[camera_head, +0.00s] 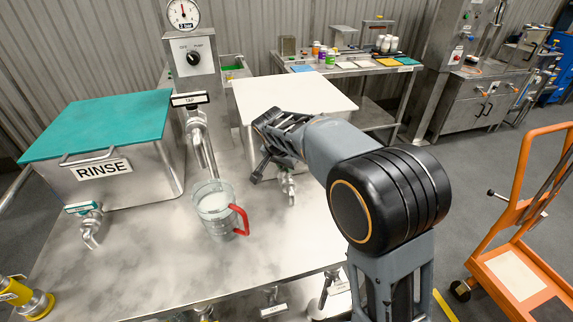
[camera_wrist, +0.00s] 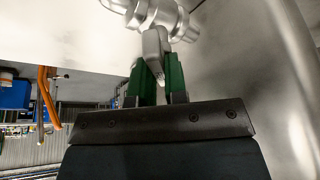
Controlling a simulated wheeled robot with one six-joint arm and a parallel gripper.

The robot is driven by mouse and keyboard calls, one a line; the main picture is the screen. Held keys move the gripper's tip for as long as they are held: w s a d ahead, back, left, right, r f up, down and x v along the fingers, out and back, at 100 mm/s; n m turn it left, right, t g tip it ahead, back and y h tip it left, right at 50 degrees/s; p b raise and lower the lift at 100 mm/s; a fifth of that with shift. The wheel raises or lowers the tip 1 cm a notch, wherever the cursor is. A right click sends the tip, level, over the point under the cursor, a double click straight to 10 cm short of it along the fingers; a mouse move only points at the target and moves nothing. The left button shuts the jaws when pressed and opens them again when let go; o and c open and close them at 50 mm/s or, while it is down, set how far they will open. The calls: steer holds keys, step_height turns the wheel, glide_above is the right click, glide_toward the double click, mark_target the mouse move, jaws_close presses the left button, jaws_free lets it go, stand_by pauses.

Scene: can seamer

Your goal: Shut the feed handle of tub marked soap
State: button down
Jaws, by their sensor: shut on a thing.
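The white-lidded tub (camera_head: 295,98) stands at the back middle of the steel table; my arm covers much of its front, and no soap marking is visible on it. Its metal tap (camera_head: 289,190) shows below my arm. My gripper (camera_head: 262,168) is at this tap. In the wrist view, the green fingers of my gripper (camera_wrist: 158,78) are shut on the grey feed handle (camera_wrist: 155,48), one on either side. The handle joins a round metal tap body (camera_wrist: 160,14). The handle's label is not readable.
A tub marked RINSE (camera_head: 104,170) with a teal lid and its own tap (camera_head: 90,225) stands at left. A clear jug (camera_head: 215,208) with a red handle stands on the table (camera_head: 150,270), left of my gripper. A tall TAP spout (camera_head: 197,125) rises behind the jug. An orange cart (camera_head: 525,220) is at right.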

steer(key=c, duration=1.1)
jaws_free()
steer(key=shift+c, duration=0.2)
steer(key=p+v, duration=0.1)
steer(key=v, duration=1.3)
steer(key=shift+p, duration=0.35)
steer(key=shift+f, duration=0.1)
